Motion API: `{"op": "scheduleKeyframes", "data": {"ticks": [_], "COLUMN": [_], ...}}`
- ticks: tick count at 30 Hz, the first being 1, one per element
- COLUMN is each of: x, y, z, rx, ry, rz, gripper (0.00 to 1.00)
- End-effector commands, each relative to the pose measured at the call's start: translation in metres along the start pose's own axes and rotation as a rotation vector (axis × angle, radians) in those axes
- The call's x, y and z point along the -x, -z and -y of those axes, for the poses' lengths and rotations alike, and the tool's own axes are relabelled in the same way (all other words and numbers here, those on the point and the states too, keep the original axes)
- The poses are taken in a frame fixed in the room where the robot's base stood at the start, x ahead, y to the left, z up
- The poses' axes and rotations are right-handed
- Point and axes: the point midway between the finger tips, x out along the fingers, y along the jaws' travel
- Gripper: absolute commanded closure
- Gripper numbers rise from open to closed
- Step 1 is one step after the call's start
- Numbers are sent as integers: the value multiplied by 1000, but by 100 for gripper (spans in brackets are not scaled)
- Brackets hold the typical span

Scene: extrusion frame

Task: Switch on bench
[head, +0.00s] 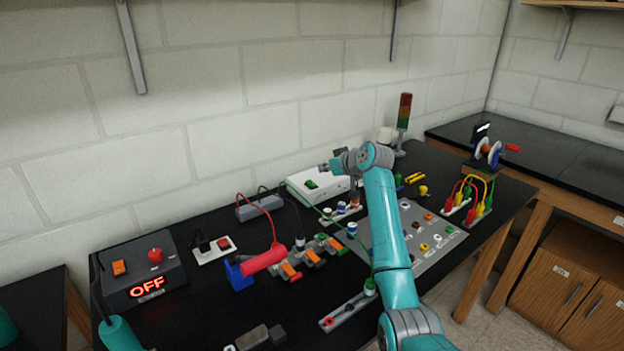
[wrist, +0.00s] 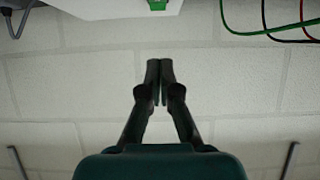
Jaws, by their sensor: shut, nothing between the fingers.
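A dark control box (head: 172,272) stands at the left end of the black bench (head: 215,325). Its lit red display (head: 147,287) reads OFF. An orange rocker switch (head: 119,268) and a red mushroom button (head: 155,254) are on its top. My gripper (wrist: 160,68) is shut and empty in the wrist view, with the block wall behind it. In the head view my arm reaches up over the bench's middle and bends left, well to the right of the control box. The fingertips are too small there to make out.
A white plate with a red switch (head: 223,243) lies right of the box. A red and blue tool (head: 263,261), orange-tipped clamps, a white device (head: 310,184) and a grey panel (head: 435,242) crowd the bench. A signal tower (head: 404,112) stands behind. Loose cables cross.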

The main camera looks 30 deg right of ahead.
Motion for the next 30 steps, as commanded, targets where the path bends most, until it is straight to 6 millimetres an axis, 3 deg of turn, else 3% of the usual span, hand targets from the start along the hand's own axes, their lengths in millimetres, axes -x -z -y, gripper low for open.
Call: {"op": "scheduleKeyframes", "data": {"ticks": [12,15,22,30], "x": [-66,-78,-92,-95], "y": [1,-11,-25,-28], "z": [0,0,0,0], "rx": [0,-1,1,1], "ry": [1,1,-1,0], "rz": [1,3,0,0], "gripper": [100,100,100,100]}}
